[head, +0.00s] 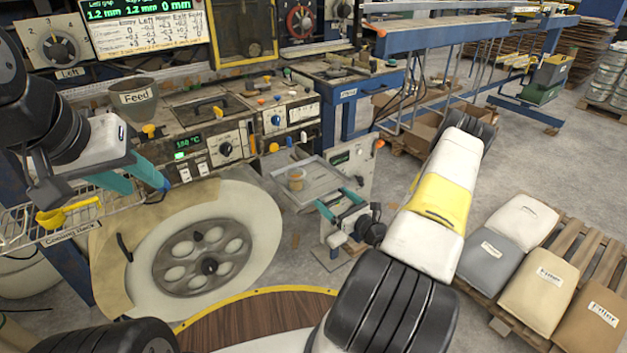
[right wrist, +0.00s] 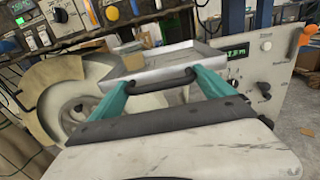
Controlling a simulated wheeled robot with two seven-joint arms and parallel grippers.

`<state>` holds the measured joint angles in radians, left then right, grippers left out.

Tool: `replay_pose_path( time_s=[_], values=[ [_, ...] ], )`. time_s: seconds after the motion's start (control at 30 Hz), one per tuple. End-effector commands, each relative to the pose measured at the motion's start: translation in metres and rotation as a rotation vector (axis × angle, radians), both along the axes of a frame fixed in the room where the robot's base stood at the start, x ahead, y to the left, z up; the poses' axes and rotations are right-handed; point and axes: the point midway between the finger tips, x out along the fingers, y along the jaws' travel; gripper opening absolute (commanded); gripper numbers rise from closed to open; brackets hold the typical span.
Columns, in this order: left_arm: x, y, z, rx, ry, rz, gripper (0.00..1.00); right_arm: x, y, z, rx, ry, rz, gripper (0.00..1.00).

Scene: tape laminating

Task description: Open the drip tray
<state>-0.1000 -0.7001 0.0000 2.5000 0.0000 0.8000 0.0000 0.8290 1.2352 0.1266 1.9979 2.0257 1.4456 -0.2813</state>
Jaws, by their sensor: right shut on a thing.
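The drip tray (head: 318,178) is a shallow grey metal tray. It sticks out from the machine front, level, with a small tan cup in its far left part. In the right wrist view the tray (right wrist: 165,68) lies straight ahead, its front wall facing me. My right gripper (head: 342,206) is at the tray's front edge, its teal fingers shut on the dark tray handle (right wrist: 160,82). The fingertips partly cover the handle.
A large pale wheel (head: 258,215) stands left of the tray under the control panels. The Feed cup (head: 134,98) and wire cooling rack (head: 20,228) are near my left gripper. A pallet with sacks (head: 530,292) stands at the right. Open floor lies between.

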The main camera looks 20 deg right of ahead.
Motion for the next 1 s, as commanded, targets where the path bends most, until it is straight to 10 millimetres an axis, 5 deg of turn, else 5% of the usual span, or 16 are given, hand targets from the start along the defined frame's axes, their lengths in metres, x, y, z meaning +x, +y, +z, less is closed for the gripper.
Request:
replay_pose_path(
  time_s=[0.47,0.5,0.77,1.0],
  values=[
    [0.0,0.0,0.0,0.0,0.0,0.0,0.36,-0.004,-0.008,0.002,-0.006,-0.007,-0.012,0.19],
    [0.0,0.0,0.0,0.0,0.0,0.0,0.36,-0.004,-0.008,0.002,-0.006,-0.007,-0.013,1.0],
    [0.0,0.0,0.0,0.0,0.0,0.0,0.36,-0.006,-0.007,0.001,-0.004,-0.005,-0.01,1.0],
    [0.0,0.0,0.0,0.0,0.0,0.0,0.36,-0.038,-0.02,0.0,-0.004,-0.001,-0.013,1.0]
  ],
)
